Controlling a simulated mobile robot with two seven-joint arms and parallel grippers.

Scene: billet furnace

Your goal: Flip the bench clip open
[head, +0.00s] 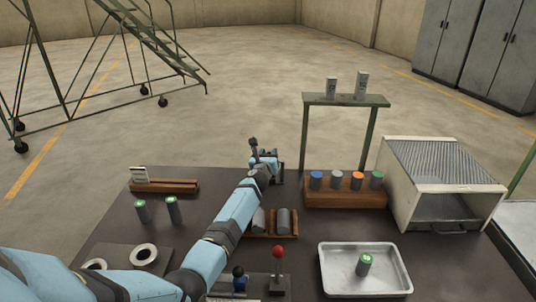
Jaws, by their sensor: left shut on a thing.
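My left gripper (264,160) is at the far edge of the dark bench, at the end of my blue arm reaching up from the lower left. It is shut on a dark upright part of the bench clip (253,146), which sticks up just left of and above the fingers. The clip's lower part is mostly hidden behind the gripper and wrist, so I cannot tell how far open the clip is. My right gripper is not in view.
A wooden rack (345,197) with several colour-topped cylinders stands right of my gripper, before a green stand (347,100). A furnace box (440,185) is further right. A metal tray (362,270) and red-knobbed lever (278,253) are nearer.

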